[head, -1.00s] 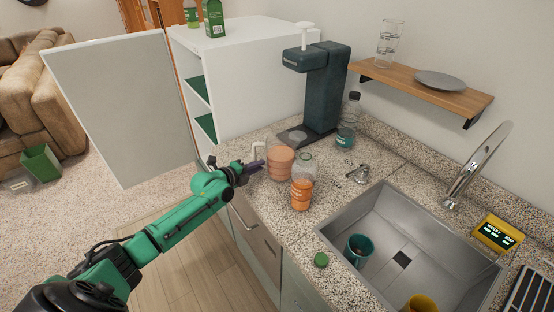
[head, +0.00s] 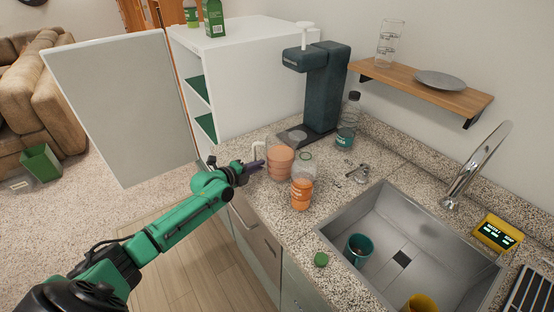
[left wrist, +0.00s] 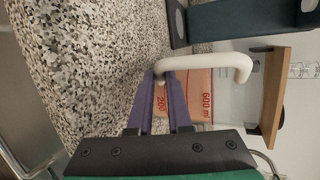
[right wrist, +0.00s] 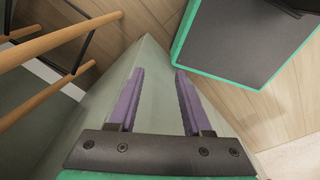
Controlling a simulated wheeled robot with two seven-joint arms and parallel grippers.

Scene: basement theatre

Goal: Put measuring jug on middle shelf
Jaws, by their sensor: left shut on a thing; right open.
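The measuring jug (head: 281,160) stands on the speckled counter, with orange contents and a white handle on its left. In the left wrist view the jug (left wrist: 195,100) shows red 600 ml and 200 marks. My left gripper (head: 258,166) is shut on the white handle (left wrist: 205,62); its purple fingers meet the handle's end in the left wrist view (left wrist: 163,80). A white cabinet (head: 262,62) stands open behind, with green shelves (head: 197,88) partly visible inside. My right gripper (right wrist: 156,78) is open and empty, away from the counter objects.
An open cabinet door (head: 120,105) stands left of the cabinet. A jar with orange contents (head: 302,185) stands close to the jug. A dark teal dispenser (head: 322,90) and bottle (head: 348,120) stand behind. A sink (head: 400,225) lies right. A wooden wall shelf (head: 425,88) hangs above.

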